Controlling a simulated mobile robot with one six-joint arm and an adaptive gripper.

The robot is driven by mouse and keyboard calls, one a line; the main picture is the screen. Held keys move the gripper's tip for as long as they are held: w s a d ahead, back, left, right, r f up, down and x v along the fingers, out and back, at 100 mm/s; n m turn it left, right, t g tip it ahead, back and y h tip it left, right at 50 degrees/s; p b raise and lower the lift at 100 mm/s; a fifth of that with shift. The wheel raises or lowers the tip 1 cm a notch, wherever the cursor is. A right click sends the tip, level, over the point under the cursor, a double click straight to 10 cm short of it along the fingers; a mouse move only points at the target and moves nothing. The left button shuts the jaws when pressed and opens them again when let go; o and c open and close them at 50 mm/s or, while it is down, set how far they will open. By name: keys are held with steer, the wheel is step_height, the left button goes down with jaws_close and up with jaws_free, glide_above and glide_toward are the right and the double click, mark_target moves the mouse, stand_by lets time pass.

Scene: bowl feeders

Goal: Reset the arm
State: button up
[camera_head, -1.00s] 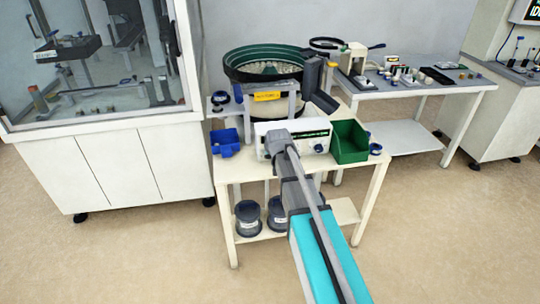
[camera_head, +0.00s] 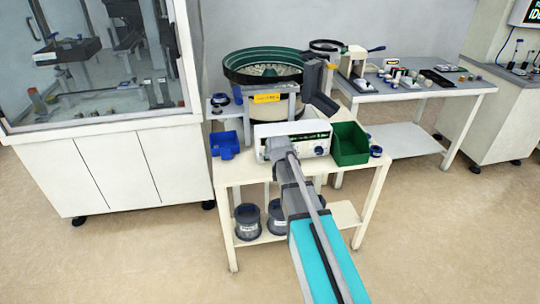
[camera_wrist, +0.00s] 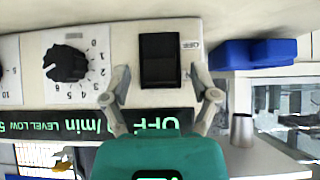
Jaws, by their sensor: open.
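In the wrist view my gripper (camera_wrist: 163,85) is open and empty. Its two fingers stand on either side of a black rocker switch (camera_wrist: 159,60) on the white control box; whether they touch the panel cannot be told. A black dial (camera_wrist: 66,64) and a green lettered display reading "OFF" (camera_wrist: 150,124) show on the same panel. In the head view the white control box (camera_head: 316,146) stands on the table below the bowl feeder, and my arm reaches to its left part. My fingertips are hidden there by the arm.
A blue bin (camera_head: 224,145) lies left of the box and a green bin (camera_head: 350,144) right of it. The bowl feeder (camera_head: 263,68) stands behind. A glass cabinet (camera_head: 110,165) is at left and a side table (camera_head: 425,91) at right.

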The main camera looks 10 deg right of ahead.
steer(key=shift+s, duration=0.1)
steer(key=s+f+g, duration=0.2)
steer(key=s+g, duration=0.3)
steer(key=s, duration=0.9)
steer(key=s+f+g, duration=0.3)
steer(key=s+g, duration=0.1)
steer(key=s, duration=1.1)
step_height(320, 180, up, 24)
steer(key=p, duration=2.4)
steer(key=shift+w, duration=0.2)
